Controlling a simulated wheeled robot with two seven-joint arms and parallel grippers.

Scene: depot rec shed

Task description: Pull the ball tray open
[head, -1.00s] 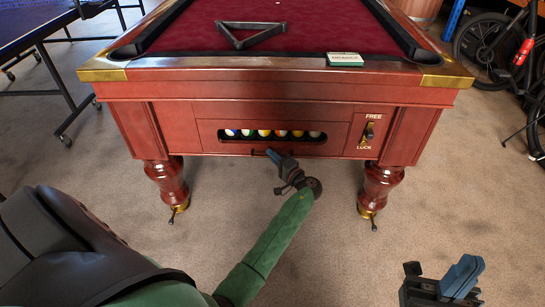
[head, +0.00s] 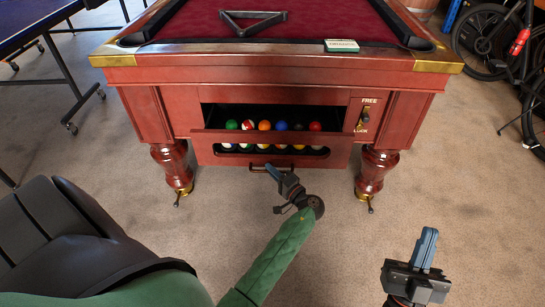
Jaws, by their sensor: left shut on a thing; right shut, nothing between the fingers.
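The ball tray (head: 225,163) is a red wooden drawer in the end of the pool table (head: 270,75). It stands pulled out, with a dark gap above its front. Several coloured balls (head: 264,125) show inside through the gap, and more show through the slot in its front. My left gripper (head: 272,170) is shut on the dark bar handle (head: 290,167) low on the tray front; the fingertips partly cover it. My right gripper (head: 427,245) is shut and empty, low at the right, well apart from the table.
A black triangle rack (head: 253,21) and a small green-and-white box (head: 341,46) lie on the table top. A lever (head: 365,116) is right of the tray. Turned legs stand either side. A bicycle (head: 490,45) is at the right. Carpet in front is clear.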

